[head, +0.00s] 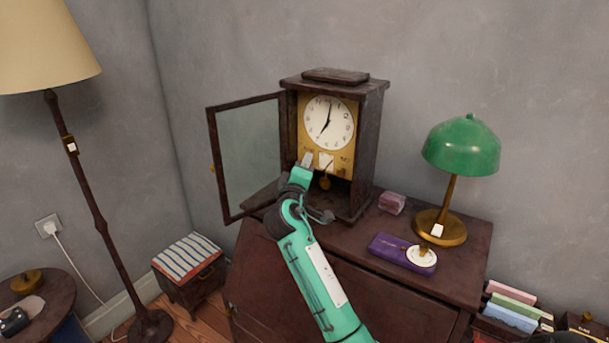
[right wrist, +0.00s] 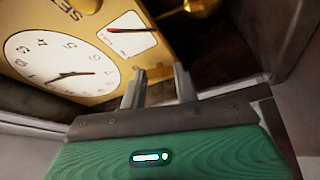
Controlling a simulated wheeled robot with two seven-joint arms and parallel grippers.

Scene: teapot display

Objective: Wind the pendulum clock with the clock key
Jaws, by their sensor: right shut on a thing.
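The pendulum clock (head: 371,140) stands on the wooden cabinet with its glass door (head: 250,150) swung open to the left. Its white dial (head: 330,122) sits on a brass plate, and the pendulum (head: 325,183) hangs below. My right gripper (head: 307,160) reaches into the open case at the lower left of the dial. In the right wrist view, the fingers (right wrist: 159,82) are shut on a small brass piece, the clock key (right wrist: 155,73), close against the brass plate. Most of the key is hidden; I cannot tell whether it sits in a hole. My left gripper is out of view.
On the cabinet top (head: 350,240), right of the clock, are a small pinkish box (head: 391,203), a purple case (head: 392,250) with a round pale piece, and a green lamp (head: 461,146). A floor lamp (head: 92,205) and striped stool (head: 188,256) stand left.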

